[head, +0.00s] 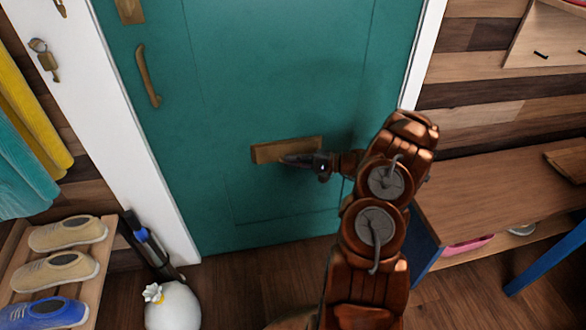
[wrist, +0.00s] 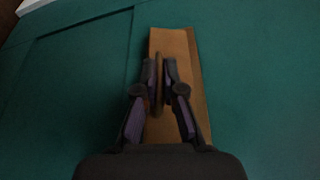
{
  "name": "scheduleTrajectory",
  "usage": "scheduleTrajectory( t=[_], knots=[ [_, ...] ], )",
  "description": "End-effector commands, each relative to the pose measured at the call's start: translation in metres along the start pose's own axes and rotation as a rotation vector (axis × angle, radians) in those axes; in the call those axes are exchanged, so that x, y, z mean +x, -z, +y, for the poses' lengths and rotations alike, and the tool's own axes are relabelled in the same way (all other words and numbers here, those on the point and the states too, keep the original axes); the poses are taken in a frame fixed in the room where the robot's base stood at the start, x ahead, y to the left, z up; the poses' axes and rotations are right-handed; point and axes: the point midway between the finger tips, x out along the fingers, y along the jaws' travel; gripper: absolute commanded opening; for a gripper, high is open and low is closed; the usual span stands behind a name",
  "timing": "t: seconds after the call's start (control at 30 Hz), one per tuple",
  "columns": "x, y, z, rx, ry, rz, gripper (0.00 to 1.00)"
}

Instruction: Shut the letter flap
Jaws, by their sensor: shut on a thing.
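The brass letter flap (head: 268,152) is set low in the teal door (head: 225,95), a wide tan rectangle. It also shows in the wrist view (wrist: 184,42), with a narrow raised edge along its right side. My gripper (head: 289,159) is at the flap's lower front. In the wrist view its fingers (wrist: 162,72) are close together over the flap, with a thin brown strip between them. The fingers hide part of the flap, and I cannot tell how far it is tilted.
A brass door handle (head: 147,76) is at the door's upper left. A shoe rack (head: 92,285) and a round white vase (head: 172,308) stand at the left. A wooden bench (head: 480,190) stands at the right. The floor before the door is mostly clear.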

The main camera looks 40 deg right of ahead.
Motion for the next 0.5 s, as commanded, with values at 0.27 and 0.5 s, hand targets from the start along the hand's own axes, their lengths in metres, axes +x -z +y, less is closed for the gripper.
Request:
scheduleTrajectory(
  t=[0.27,0.5],
  knots=[
    [0.005,0.01,0.015,-0.172,0.066,0.0,0.0],
    [0.007,0.014,0.017,-0.283,0.115,0.0,0.0]
  ],
)
